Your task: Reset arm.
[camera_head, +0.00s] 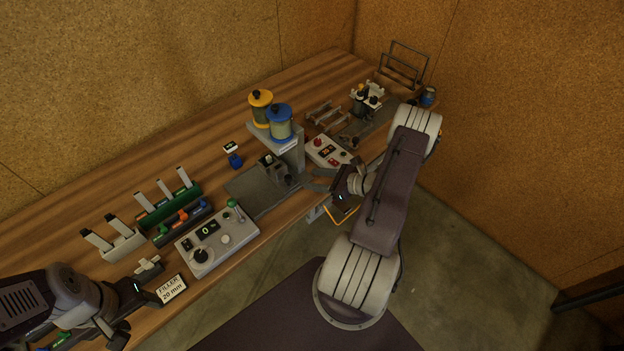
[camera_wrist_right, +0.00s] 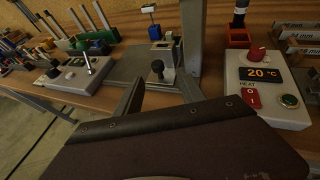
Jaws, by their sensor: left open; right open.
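My right gripper (camera_head: 318,180) reaches in over the front edge of the wooden bench (camera_head: 215,110), in front of the grey stand with two jars. In the right wrist view its two fingers (camera_wrist_right: 160,95) are apart with nothing between them. They point at a grey plate fixture with a black knob (camera_wrist_right: 157,70). My left gripper (camera_head: 148,298) is at the lower left, near the bench's front edge beside the white "FILLER 20 mm" card (camera_head: 172,290). It is open, and I see nothing held in it.
A control box with a green-knobbed lever (camera_head: 218,238) stands between my grippers. Yellow-lidded (camera_head: 261,108) and blue-lidded (camera_head: 280,122) jars top the stand. A heater box (camera_wrist_right: 264,85) reading 20 °C is right of my right gripper. Racks (camera_head: 165,205) stand at left. Floor ahead is clear.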

